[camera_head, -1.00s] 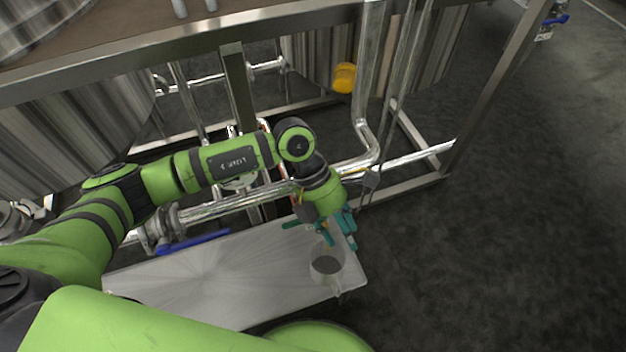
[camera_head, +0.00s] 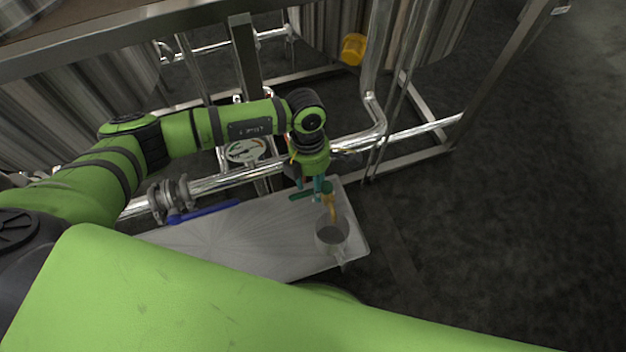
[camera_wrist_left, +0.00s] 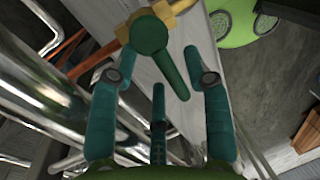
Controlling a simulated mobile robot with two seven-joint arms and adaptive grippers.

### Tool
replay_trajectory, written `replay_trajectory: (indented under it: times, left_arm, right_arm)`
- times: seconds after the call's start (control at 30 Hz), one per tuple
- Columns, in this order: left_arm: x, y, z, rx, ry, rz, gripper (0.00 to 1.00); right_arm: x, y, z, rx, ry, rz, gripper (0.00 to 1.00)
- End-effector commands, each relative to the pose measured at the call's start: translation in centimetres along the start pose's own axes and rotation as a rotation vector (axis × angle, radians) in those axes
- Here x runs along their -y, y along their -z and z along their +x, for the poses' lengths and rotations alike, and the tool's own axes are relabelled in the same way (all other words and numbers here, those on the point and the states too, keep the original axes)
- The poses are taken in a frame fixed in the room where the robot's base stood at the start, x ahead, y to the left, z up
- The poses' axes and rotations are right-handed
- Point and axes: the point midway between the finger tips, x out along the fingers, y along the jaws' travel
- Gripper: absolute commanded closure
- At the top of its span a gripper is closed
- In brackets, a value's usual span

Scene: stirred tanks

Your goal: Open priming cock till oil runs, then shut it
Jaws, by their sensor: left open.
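The priming cock shows in the left wrist view as a brass body with a dark green lever (camera_wrist_left: 168,68), its round hub at the top. In the head view its orange-brass part (camera_head: 331,208) is above the cup; I cannot tell metal from oil there. My left gripper (camera_wrist_left: 160,88) is open, its teal fingers spread around the lever's free end with gaps visible. It also shows in the head view (camera_head: 316,190), pointing down beside the cock and partly blending with it. A grey cup with a handle (camera_head: 345,243) stands below. My right gripper is out of view.
The cup stands near the right end of a pale metal plate (camera_head: 225,245). Steel pipes (camera_head: 230,182) run close behind my gripper. The dark floor at right is clear.

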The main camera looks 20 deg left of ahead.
Motion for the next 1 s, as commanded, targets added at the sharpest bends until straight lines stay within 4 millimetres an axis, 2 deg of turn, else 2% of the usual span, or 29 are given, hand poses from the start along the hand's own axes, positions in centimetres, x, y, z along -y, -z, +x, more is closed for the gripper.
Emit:
replay_trajectory:
  times: [0.1, 0.13, 0.23, 0.27, 0.67, 1.0]
  left_arm:
    - [0.0, 0.0, 0.0, 0.000, 0.001, 0.000, 0.52]
    - [0.0, 0.0, 0.0, 0.000, 0.001, 0.000, 0.56]
    - [0.0, 0.0, 0.0, 0.000, 0.001, 0.000, 0.96]
    - [0.0, 0.0, 0.0, 0.001, 0.001, 0.000, 1.00]
    - [0.1, 0.0, -0.1, 0.007, 0.002, -0.032, 1.00]
    - [0.5, 0.1, -0.1, 0.049, 0.003, -0.239, 1.00]
  right_arm:
    - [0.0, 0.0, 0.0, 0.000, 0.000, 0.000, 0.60]
    - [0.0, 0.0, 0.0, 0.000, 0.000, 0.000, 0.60]
    - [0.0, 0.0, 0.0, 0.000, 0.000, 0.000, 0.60]
    - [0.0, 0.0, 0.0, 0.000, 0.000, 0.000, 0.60]
    - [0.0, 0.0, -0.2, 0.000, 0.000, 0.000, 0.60]
    - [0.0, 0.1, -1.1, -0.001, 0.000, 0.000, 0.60]
